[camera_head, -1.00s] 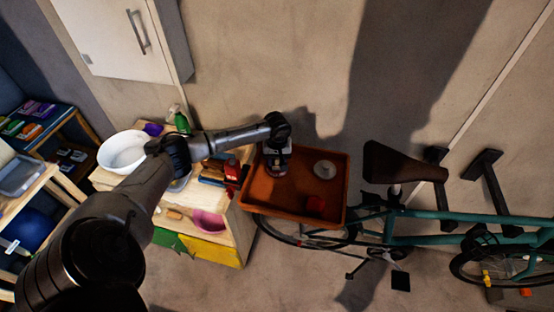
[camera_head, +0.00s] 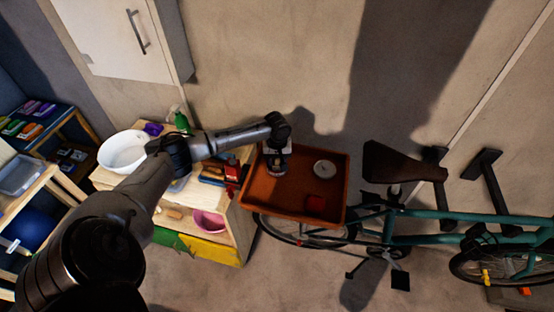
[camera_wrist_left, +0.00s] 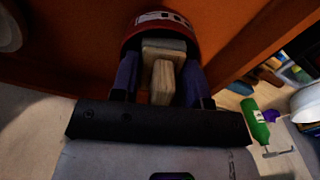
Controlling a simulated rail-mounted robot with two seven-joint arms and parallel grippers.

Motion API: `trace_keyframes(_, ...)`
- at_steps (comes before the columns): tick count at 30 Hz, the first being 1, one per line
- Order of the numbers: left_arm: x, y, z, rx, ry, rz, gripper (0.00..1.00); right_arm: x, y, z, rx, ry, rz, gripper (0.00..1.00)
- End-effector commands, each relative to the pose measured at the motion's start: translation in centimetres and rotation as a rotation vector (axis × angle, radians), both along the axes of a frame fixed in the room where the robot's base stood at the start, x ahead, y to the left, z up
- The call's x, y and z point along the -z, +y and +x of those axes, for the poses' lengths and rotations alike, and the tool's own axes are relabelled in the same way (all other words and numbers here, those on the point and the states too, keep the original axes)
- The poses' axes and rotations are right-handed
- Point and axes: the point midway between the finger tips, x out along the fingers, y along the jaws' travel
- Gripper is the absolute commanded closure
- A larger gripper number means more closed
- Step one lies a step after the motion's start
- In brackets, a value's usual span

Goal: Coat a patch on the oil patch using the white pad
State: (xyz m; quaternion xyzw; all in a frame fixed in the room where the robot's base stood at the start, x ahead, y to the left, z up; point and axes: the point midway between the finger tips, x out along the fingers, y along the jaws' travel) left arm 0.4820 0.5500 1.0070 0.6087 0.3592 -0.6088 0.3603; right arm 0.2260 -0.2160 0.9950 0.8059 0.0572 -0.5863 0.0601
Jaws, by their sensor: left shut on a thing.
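My left gripper (camera_head: 275,165) reaches down into the left part of the orange-brown tray (camera_head: 298,213). In the left wrist view its fingers (camera_wrist_left: 162,82) are shut on the pale handle (camera_wrist_left: 162,85) of a pad. The pad's whitish-grey block (camera_wrist_left: 164,47) is at a round red tin (camera_wrist_left: 160,22) with a white label. I cannot tell whether the pad touches the tin's contents. The tin is mostly hidden under the gripper in the head view. I cannot make out the oil patch. My right gripper is not in view.
The tray is over a teal bicycle (camera_head: 440,227). Left of it, a wooden cabinet holds a white basin (camera_head: 123,152), a green bottle (camera_head: 181,122) and a pink bowl (camera_head: 208,221).

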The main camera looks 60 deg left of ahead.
Motion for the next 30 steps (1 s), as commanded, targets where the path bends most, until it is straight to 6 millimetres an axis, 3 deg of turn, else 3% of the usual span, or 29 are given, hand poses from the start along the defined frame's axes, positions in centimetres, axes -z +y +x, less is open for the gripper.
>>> trace_keyframes(30,0.16,0.00,-0.04,-0.001,0.001,0.000,0.77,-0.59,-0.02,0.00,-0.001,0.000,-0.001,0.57)
